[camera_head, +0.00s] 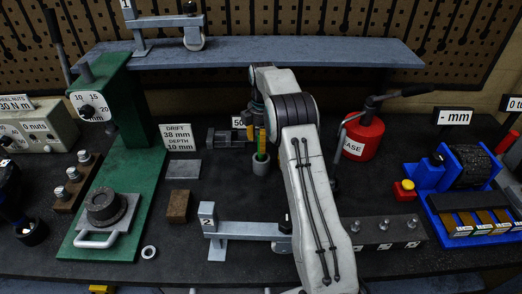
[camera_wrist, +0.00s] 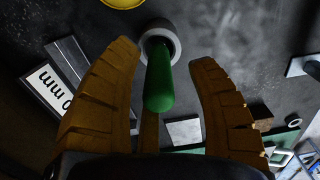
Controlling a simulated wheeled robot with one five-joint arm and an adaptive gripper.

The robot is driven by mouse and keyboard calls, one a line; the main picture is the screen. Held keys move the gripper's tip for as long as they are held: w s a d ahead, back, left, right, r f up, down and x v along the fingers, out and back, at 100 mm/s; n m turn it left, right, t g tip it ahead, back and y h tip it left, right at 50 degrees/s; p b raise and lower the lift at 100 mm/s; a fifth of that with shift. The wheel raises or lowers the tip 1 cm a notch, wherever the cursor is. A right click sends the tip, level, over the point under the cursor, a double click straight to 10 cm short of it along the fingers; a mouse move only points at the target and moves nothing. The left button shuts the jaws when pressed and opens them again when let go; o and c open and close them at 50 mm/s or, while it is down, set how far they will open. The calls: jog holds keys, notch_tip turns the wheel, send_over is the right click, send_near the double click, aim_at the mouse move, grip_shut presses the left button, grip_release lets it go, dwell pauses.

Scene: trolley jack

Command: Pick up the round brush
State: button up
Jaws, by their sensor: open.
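The round brush shows as a green rounded handle (camera_wrist: 159,82) in the wrist view. It stands in a small grey cup (camera_wrist: 170,32), which also shows on the bench in the head view (camera_head: 260,168). The brush's lower end is hidden inside the cup. My gripper (camera_wrist: 165,58) is open, with one orange-brown finger on each side of the handle and a visible gap on both sides. In the head view my gripper (camera_head: 261,135) points down over the cup, and my arm partly hides it.
A red grease can (camera_head: 362,137) stands to the right of my arm. A green press (camera_head: 120,160) is on the left. A grey lever stand marked 2 (camera_head: 235,229) lies in front. A blue-grey shelf (camera_head: 300,52) runs behind, above the bench.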

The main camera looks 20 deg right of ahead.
jog(key=shift+w+a+f+p, duration=0.1)
jog(key=shift+f+p, duration=0.7)
jog(key=shift+f, duration=1.6)
jog(key=shift+o, duration=0.2)
grip_shut()
